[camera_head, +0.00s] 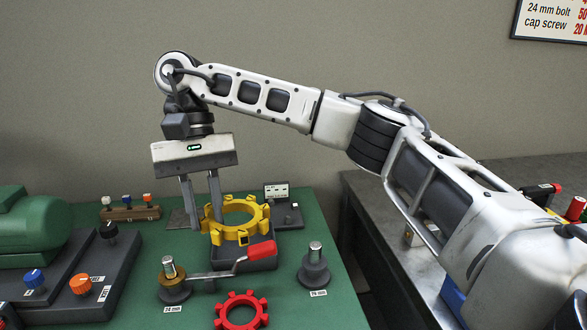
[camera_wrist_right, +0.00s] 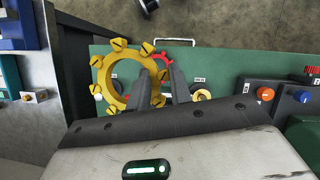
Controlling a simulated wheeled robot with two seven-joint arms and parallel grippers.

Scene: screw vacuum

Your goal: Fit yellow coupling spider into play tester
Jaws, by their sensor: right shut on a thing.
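The yellow coupling spider (camera_head: 246,232) is a toothed ring with a large open middle. My right gripper (camera_head: 207,224) points down and is shut on the ring's rim. In the right wrist view the two fingers (camera_wrist_right: 164,82) straddle one side of the yellow spider (camera_wrist_right: 99,83). In the head view the spider overlaps a dark grey block (camera_head: 258,262), probably part of the play tester, with a small white-faced panel (camera_head: 276,191) behind it. The block's top is mostly hidden, and I cannot tell whether the spider touches it. My left gripper is not in view.
A red-handled metal lever (camera_head: 258,250) crosses just in front of the spider. Two posts on round bases (camera_head: 170,285) (camera_head: 314,268) and a red toothed ring (camera_head: 240,312) stand nearer. A green machine (camera_head: 38,228) and a knob panel (camera_head: 100,268) fill the left.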

